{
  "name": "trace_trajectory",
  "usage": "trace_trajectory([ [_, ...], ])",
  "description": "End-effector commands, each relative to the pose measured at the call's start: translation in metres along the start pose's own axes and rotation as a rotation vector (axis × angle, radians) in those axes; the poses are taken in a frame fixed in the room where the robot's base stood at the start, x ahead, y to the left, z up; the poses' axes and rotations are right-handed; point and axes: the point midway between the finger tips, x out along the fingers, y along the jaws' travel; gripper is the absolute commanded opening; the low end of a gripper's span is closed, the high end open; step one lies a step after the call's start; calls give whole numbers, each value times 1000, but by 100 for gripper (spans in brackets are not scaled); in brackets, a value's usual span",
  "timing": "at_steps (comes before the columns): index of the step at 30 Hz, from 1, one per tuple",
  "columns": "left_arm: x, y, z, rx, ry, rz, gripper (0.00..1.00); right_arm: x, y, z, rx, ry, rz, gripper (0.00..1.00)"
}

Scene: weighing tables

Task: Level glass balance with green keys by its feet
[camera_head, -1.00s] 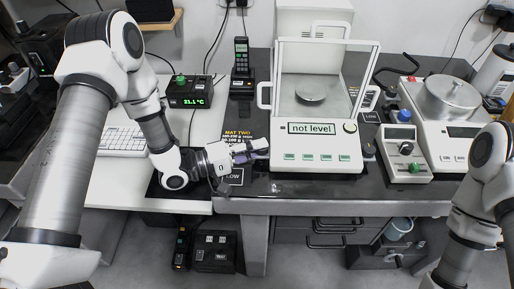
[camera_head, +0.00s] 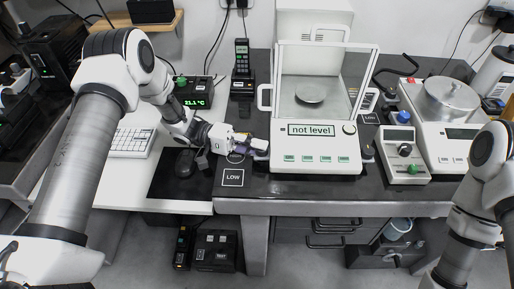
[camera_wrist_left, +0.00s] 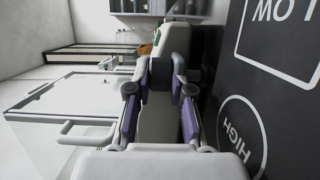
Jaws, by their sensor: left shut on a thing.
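The glass balance (camera_head: 318,164) stands on the dark table in the head view, with green keys on its front and a display (camera_head: 311,130) reading "not level". A round level (camera_head: 349,128) sits at its front right. My left gripper (camera_head: 262,151) is at the balance's front left corner, low beside its body, shut on the left foot, which its fingers mostly hide. The wrist view shows its purple-padded fingers (camera_wrist_left: 160,110) close against the balance's side; the foot itself is hard to make out. My right gripper is out of view.
A dark mat (camera_head: 232,193) with a LOW square lies left of the balance; a HIGH circle (camera_wrist_left: 241,128) shows in the wrist view. A small control box (camera_head: 404,157) and another scale (camera_head: 455,135) stand close on the right. A side door handle (camera_wrist_left: 85,132) juts from the glass case.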

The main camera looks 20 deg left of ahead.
Motion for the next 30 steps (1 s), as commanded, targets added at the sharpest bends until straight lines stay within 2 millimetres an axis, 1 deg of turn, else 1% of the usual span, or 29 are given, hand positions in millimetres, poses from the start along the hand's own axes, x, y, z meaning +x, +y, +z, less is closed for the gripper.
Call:
trace_trajectory([
  [3, 0, -2, -1, 0, -61, -2, 0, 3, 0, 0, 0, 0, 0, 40],
  [9, 0, -2, -1, -2, -123, -1, 0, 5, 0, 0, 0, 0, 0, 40],
  [23, 0, -2, -1, -2, -141, -1, 0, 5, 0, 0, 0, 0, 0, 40],
  [24, 0, -2, -1, -2, -141, -1, 24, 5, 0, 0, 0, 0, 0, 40],
  [26, 0, -2, -1, -2, -140, -1, 46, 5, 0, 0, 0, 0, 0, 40],
  [30, 0, -1, -1, -1, -140, 0, 46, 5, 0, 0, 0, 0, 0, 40],
])
